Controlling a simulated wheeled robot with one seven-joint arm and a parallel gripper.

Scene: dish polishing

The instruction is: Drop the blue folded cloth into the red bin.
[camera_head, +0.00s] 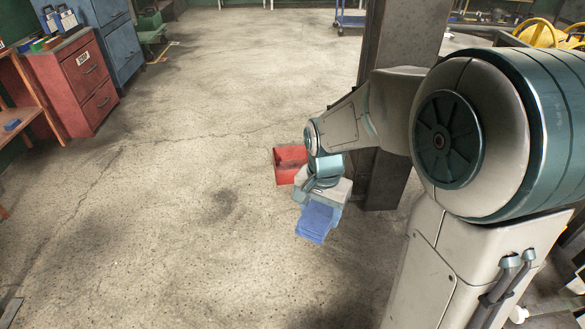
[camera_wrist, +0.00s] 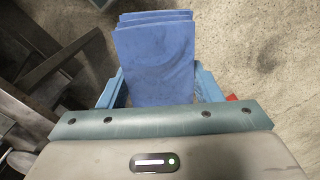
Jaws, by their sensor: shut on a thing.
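The blue folded cloth (camera_head: 315,221) hangs from my gripper (camera_head: 322,204) in the head view. In the wrist view the cloth (camera_wrist: 155,60) shows its folded layers and sits between the light blue fingers of my gripper (camera_wrist: 157,88). My gripper is shut on it and holds it above the floor. The red bin (camera_head: 288,163) stands on the floor in the head view, just behind and left of my gripper, partly hidden by my wrist. The cloth appears in front of the bin, not over it. A small bit of red (camera_wrist: 232,98) shows at the right of my gripper in the wrist view.
A dark upright pillar (camera_head: 385,120) stands close to the right of the bin and my gripper. A red drawer cabinet (camera_head: 85,85) and a blue cabinet (camera_head: 118,45) stand at the far left. The concrete floor (camera_head: 190,150) left of the bin is clear.

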